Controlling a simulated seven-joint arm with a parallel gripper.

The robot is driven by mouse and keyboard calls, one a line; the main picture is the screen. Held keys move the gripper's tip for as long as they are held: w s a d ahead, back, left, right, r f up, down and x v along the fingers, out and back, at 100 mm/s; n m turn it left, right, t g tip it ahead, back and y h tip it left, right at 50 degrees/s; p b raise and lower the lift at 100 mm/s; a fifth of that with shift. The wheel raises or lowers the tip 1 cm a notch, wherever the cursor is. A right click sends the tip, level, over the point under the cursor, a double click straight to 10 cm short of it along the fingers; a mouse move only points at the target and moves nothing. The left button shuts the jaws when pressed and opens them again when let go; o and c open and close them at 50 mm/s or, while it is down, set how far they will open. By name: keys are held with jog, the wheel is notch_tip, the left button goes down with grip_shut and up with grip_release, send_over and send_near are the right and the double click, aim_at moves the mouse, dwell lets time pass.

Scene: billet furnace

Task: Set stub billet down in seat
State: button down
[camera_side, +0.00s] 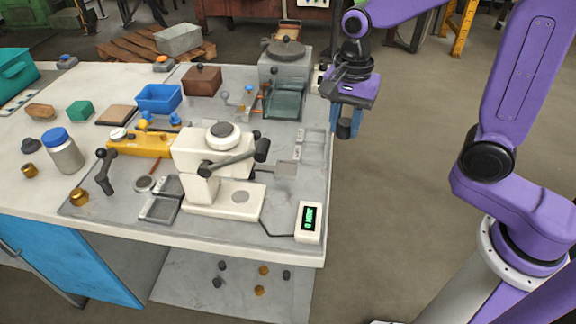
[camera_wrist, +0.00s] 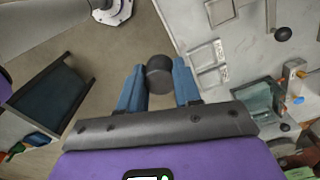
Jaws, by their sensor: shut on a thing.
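My gripper (camera_side: 347,128) hangs just off the right edge of the bench, above the floor, with its blue fingers pointing down. In the wrist view the gripper (camera_wrist: 159,80) is shut on a dark, short, round stub billet (camera_wrist: 159,72), held between the two fingertips. In the side view the fingers mostly hide the billet. Light-grey shallow recessed plates (camera_side: 311,146) lie along the right edge of the bench, to the left of the gripper. They also show in the wrist view (camera_wrist: 208,63), right of the billet. I cannot tell which recess is the seat.
A white press-like device (camera_side: 222,160) with a dark lever stands mid-bench, with a green-lit readout (camera_side: 309,222) in front. A grey furnace-like unit (camera_side: 285,65) and a glassy box (camera_side: 284,103) stand at the back right. The floor under the gripper looks clear.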

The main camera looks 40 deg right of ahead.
jog(key=shift+n, duration=0.6)
jog(key=s+a, duration=0.2)
jog(key=s, duration=0.1)
jog(key=shift+s+a+r, duration=0.1)
jog(key=shift+a+r, duration=0.05)
jog(key=shift+a, duration=0.1)
send_over(286, 169)
jog(key=s, duration=0.1)
notch_tip(286, 169, down, 9)
jog(key=shift+d+r, duration=0.15)
jog(key=shift+w+f, duration=0.4)
jog(key=shift+f, duration=0.2)
jog(key=shift+a+f, duration=0.2)
jog(key=shift+f, duration=1.3)
jog(key=shift+f, duration=0.25)
